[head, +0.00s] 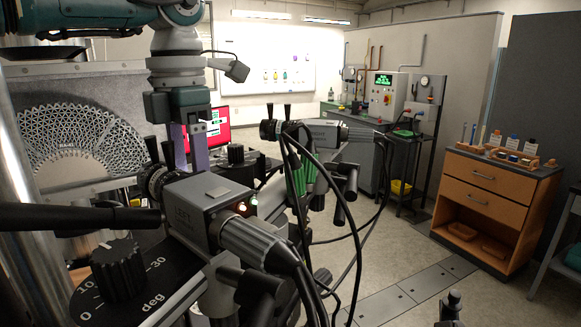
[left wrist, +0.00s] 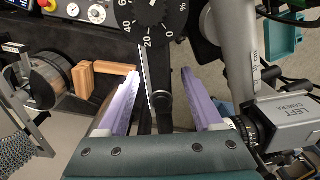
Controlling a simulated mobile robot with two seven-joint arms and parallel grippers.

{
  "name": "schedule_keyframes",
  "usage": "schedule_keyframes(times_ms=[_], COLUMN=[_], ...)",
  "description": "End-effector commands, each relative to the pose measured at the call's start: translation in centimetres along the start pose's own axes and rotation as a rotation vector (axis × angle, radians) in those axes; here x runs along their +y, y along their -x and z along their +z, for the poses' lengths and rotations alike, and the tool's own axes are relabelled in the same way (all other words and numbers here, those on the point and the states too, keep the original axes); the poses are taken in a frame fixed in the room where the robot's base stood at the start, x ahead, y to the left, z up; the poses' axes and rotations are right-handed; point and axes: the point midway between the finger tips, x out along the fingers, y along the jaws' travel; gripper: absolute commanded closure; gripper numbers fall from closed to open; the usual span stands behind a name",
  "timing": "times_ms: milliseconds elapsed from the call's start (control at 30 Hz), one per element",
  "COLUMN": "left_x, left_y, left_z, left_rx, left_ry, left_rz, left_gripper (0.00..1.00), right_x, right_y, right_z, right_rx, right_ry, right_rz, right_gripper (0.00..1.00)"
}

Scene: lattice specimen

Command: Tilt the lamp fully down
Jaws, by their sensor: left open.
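No part is clearly recognisable as the lamp, so I cannot tell which one it is. My left gripper (head: 191,165) reaches down from the upper left in the head view, beside a black knob on a dial (head: 236,155). In the left wrist view its two purple fingers (left wrist: 160,72) are apart, with a dark bar with a rounded end (left wrist: 163,102) showing between them. I cannot tell whether they touch it. A black dial with a percent scale (left wrist: 158,22) lies beyond the fingertips. My right gripper is in neither view.
A grey camera body (head: 205,205) with cables and a degree dial (head: 120,268) fill the near foreground. A second camera (head: 325,132) stands behind. A lattice arc (head: 75,145) is at left. An orange drawer cabinet (head: 490,200) is at right, with open floor before it.

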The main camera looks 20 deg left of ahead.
Motion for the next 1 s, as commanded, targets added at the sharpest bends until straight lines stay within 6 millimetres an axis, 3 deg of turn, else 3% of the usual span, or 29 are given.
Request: schedule_keyframes(times_ms=[33,200,533,1000], left_x=[0.0,0.0,0.0,0.0], left_y=[-1.9,-4.1,-4.2,-4.2], left_z=[0.0,0.0,0.0,0.0], left_rx=[0.001,0.001,0.001,0.000], left_ry=[0.000,0.000,0.000,0.000], left_rz=[0.000,0.000,0.000,0.000], left_gripper=[0.32,0.32,0.32,0.85], right_x=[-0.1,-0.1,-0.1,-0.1], right_y=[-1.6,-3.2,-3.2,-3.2], right_z=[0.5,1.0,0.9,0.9], right_rx=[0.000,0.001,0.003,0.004], right_ry=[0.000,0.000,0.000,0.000], right_rz=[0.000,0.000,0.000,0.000], right_gripper=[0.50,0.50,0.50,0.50])
